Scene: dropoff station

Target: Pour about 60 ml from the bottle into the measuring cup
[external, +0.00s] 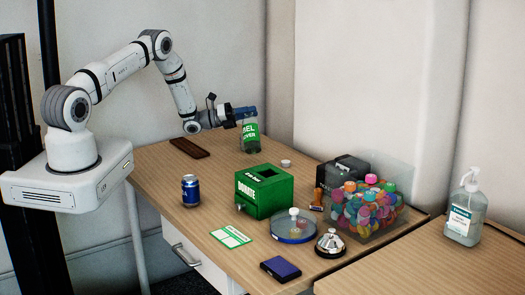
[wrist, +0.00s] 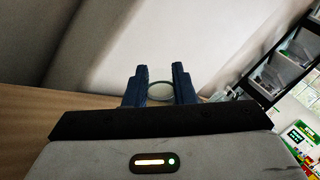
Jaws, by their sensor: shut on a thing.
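A clear bottle-like container with a green label (external: 250,131) is near the far edge of the table, roughly upright. My gripper (external: 246,113) is shut on its upper part. I cannot tell whether its base touches the table. In the wrist view, a round clear rim (wrist: 160,91) shows between the two blue fingers, and the rest of the container is hidden. I cannot pick out a separate measuring cup in either view. A small white cap (external: 286,163) lies on the table to the right of the container.
A green donation box (external: 264,192) stands just in front, with a blue can (external: 190,190) to its left. A round glass dish (external: 293,226), bell (external: 330,243) and clear bin of colourful items (external: 398,210) are right. A brown slab (external: 190,148) lies left.

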